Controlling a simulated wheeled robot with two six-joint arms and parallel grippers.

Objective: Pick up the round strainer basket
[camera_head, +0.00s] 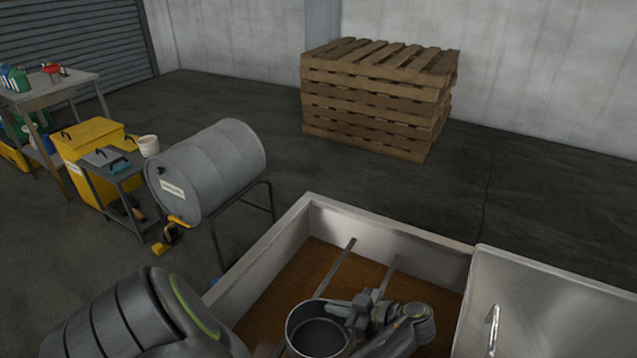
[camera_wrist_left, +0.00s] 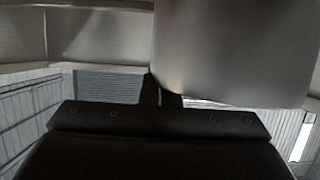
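The round strainer basket (camera_head: 290,334) is a grey metal cup with a dark inside, at the bottom middle of the head view, within the open tank. My left gripper (camera_head: 345,308) is at the right side of its rim. In the left wrist view the basket's pale curved wall (camera_wrist_left: 235,50) fills the upper right. There the two dark fingers (camera_wrist_left: 160,92) are close together at its edge, and they look shut on the wall. Part of one finger is hidden by the basket. I cannot tell whether the basket hangs free. My right gripper is out of view.
The open tank (camera_head: 390,225) holds brown liquid, with two grey bars (camera_head: 340,262) across it. A grey drum (camera_head: 215,165) on a stand is behind left; stacked pallets (camera_head: 375,100) stand at the back.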

